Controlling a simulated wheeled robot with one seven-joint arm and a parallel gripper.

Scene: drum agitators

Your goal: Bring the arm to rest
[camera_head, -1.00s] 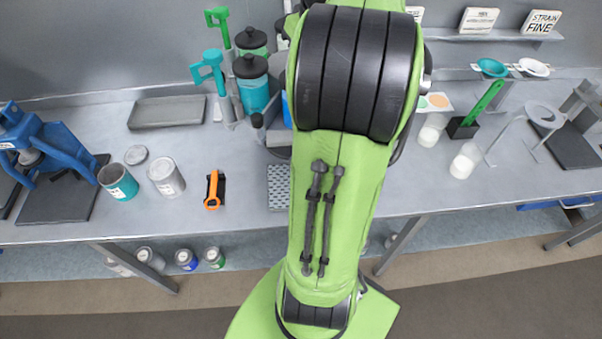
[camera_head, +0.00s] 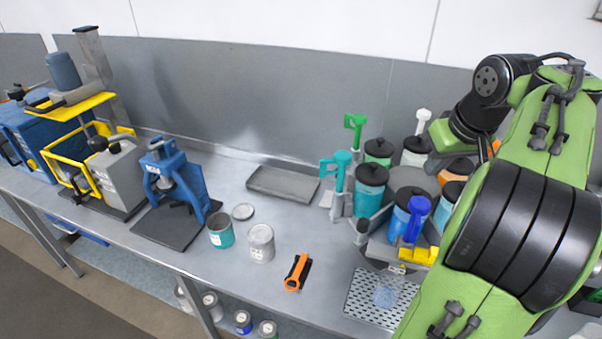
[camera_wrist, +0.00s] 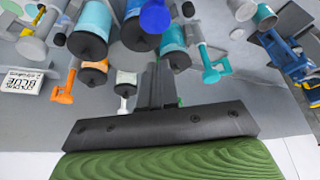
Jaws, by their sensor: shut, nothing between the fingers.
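My green and black arm (camera_head: 525,225) fills the right side of the head view. It is bent, with its far part over the back right of the bench, above the drum agitator canisters. My gripper (camera_wrist: 160,88) shows in the wrist view as dark fingers close together, shut and empty. It points toward the lidded canisters, such as a teal one (camera_wrist: 90,28), and I see no contact. In the head view the fingertips are not clearly visible.
The bench holds a grey tray (camera_head: 283,184), a teal can (camera_head: 221,232), a grey can (camera_head: 261,243), an orange-handled tool (camera_head: 298,272) and a blue press (camera_head: 176,180). A blue-handled canister (camera_head: 411,215) stands close to my arm.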

